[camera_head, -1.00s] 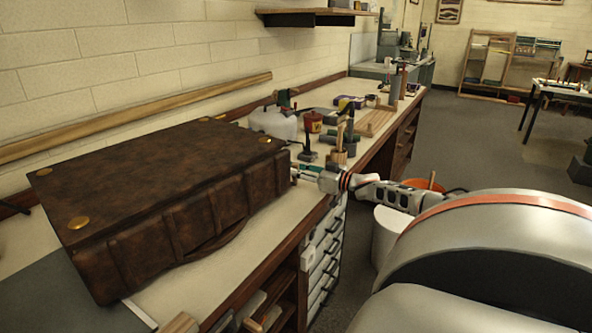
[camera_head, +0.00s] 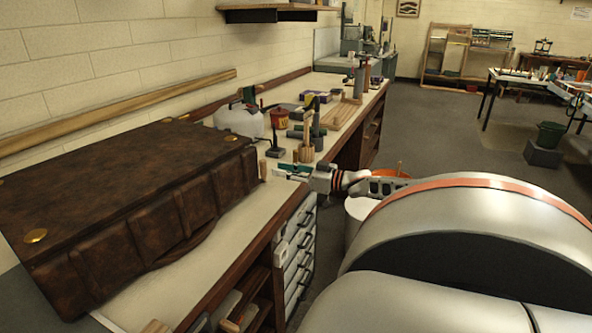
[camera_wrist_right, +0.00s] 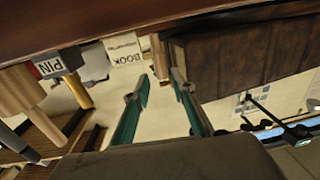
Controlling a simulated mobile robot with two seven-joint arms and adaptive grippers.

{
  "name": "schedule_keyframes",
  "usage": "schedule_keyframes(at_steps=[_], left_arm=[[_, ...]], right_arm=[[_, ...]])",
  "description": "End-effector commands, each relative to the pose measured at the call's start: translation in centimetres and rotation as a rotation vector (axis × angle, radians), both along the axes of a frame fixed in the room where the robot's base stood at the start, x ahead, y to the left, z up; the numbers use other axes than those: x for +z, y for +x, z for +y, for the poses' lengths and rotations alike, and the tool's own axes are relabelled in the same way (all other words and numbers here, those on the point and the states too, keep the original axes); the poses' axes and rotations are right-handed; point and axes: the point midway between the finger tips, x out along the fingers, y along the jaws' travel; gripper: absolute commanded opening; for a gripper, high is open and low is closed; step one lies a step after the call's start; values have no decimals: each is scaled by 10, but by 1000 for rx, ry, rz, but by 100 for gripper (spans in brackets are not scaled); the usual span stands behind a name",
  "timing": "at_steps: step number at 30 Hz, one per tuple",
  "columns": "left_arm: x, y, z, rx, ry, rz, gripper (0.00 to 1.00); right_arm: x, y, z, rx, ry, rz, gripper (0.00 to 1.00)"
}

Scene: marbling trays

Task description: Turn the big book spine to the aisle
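The big book (camera_head: 120,180) is a thick dark brown volume with brass studs on its cover. It lies flat on the bench at the left. Its long ribbed side faces the bench's front edge and the aisle. My right gripper (camera_head: 282,172) is just beyond the book's far end, over the front part of the bench. In the right wrist view the gripper's two green fingers (camera_wrist_right: 160,80) are apart with nothing between them. The book (camera_wrist_right: 245,60) shows there at the upper right, beside the fingers; I see no clear contact. My left gripper is out of view.
The bench top (camera_head: 225,215) has a bare strip in front of the book. A white jug (camera_head: 240,120), a red pot (camera_head: 279,117) and a wooden tool holder (camera_head: 304,152) stand beyond it. A card reading BOOK (camera_wrist_right: 125,50) shows near the fingers. The aisle floor (camera_head: 450,130) is at the right.

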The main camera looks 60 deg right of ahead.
Motion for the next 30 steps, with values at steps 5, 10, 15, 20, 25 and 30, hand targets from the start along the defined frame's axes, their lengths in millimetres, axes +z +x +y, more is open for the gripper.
schedule_keyframes(at_steps=[5,10,15,20,25,30], left_arm=[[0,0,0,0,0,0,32],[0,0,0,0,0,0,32],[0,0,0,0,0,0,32],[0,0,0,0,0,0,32],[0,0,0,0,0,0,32],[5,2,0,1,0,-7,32]], right_arm=[[-2,-19,-3,-2,1,3,25],[-1,-34,-5,-1,1,1,25],[-1,-42,-6,-2,0,1,25],[0,-44,-7,-2,0,-1,25],[0,-44,-7,-2,0,-1,25],[4,-45,-2,-4,41,-22,0]])
